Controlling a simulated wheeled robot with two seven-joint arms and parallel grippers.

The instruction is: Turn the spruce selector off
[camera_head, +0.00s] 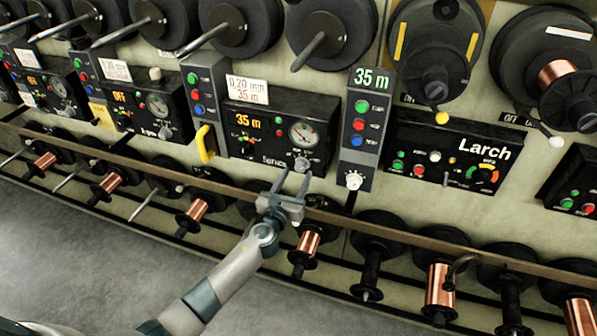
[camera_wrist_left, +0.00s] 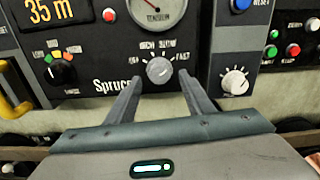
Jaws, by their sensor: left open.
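The Spruce panel (camera_head: 262,153) is a black box with an orange "35 m" display and a round dial gauge. At its lower right is a pale grey selector knob (camera_head: 302,164) with speed labels around it. In the left wrist view the knob (camera_wrist_left: 160,70) shows "INCH", "SLOW" and "FAST" marks; its exact setting is hard to read. My left gripper (camera_head: 296,180) is open and empty just below the knob. In the left wrist view its fingertips (camera_wrist_left: 162,85) lie either side of the knob's lower part; contact cannot be told. My right gripper is not in view.
A black knob (camera_wrist_left: 62,72) with a coloured arc sits left on the same panel. A button column with a white knob (camera_head: 354,180) stands to the right. A yellow handle (camera_head: 205,143) juts out at left. A rail (camera_head: 400,237) and copper spools run below.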

